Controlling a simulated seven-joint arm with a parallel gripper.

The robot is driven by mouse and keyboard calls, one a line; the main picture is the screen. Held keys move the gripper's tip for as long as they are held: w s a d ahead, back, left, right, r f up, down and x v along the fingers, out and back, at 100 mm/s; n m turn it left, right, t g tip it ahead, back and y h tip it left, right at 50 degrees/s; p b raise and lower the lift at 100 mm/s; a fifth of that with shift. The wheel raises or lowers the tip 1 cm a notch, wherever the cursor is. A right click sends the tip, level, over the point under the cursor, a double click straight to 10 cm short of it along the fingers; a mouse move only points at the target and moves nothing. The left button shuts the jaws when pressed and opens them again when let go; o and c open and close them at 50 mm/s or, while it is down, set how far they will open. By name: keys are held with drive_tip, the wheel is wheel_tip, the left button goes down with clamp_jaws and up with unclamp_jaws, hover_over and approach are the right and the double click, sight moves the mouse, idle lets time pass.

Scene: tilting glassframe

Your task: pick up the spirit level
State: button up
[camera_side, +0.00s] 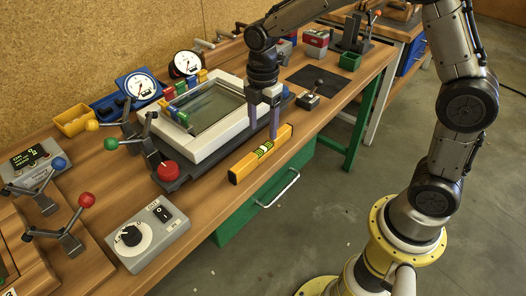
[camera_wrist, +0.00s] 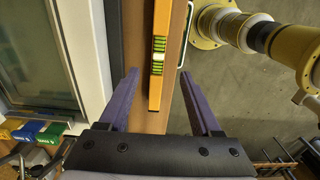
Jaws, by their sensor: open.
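The spirit level (camera_side: 262,153) is a long orange-yellow bar with green vials, lying along the front edge of the wooden bench in the side view. It also shows in the wrist view (camera_wrist: 160,84), running up the picture between the two fingers. My gripper (camera_side: 263,135) is over the level near its far half, with purple fingers pointing down. In the wrist view my gripper (camera_wrist: 159,73) is open, one finger on each side of the level, with gaps between. Whether the fingertips reach down beside the level or stay above it, I cannot tell.
The white glass frame (camera_side: 200,148) on its dark base stands just left of the level. A red button (camera_side: 168,171) sits at the base's near end. A grey control box (camera_side: 147,233) is on the near bench. The bench edge drops off to the right, above a green drawer (camera_side: 262,200).

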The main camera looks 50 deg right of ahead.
sight(263, 148)
drive_tip(key=f, duration=0.8)
drive_tip(key=shift+w+d+f, duration=0.15)
drive_tip(key=shift+d+f, duration=0.05)
drive_tip(key=shift+f, duration=0.15)
clamp_jaws()
